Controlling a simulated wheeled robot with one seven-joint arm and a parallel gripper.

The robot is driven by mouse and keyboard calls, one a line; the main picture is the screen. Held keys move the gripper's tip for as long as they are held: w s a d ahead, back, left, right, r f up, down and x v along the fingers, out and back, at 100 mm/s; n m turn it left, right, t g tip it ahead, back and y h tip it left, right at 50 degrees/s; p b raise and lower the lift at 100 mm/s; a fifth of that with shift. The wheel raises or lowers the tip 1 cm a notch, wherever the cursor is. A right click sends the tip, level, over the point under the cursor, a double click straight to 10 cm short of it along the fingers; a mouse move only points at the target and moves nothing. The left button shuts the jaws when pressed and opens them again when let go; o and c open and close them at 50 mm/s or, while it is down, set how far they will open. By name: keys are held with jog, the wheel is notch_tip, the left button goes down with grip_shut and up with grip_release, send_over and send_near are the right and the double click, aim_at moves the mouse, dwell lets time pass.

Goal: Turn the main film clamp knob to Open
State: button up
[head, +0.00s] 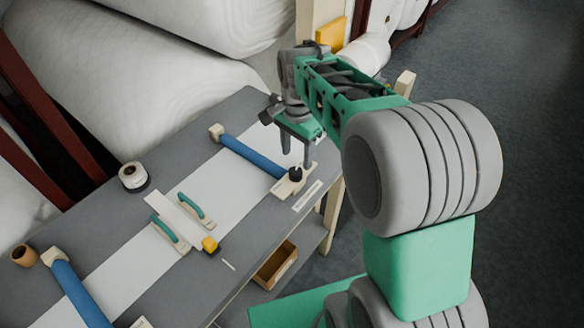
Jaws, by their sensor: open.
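A small black knob (295,174) sits on a cream end block (284,187) at the right end of a blue clamp bar (252,157). I take it for the main film clamp knob. The bar lies across a white film strip (228,187) on the grey bench. My gripper (297,156) points down just above and behind the knob, with its fingers apart and nothing visible between them. I cannot tell whether a finger touches the knob. The knob's setting and any Open mark are too small to read. A pale label strip (307,196) lies beside the block.
A second blue bar (80,296) lies at the front left. A white-and-black roll (133,177) stands at left. Large white wadding rolls (120,90) stand behind. Open floor lies right.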

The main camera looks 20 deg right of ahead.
aim_at(296, 172)
notch_tip(296, 172, down, 6)
jog(key=shift+a+f+p, duration=0.1)
jog(key=shift+f+p, duration=0.05)
jog(key=shift+p, duration=0.35)
jog(key=shift+c, duration=0.5)
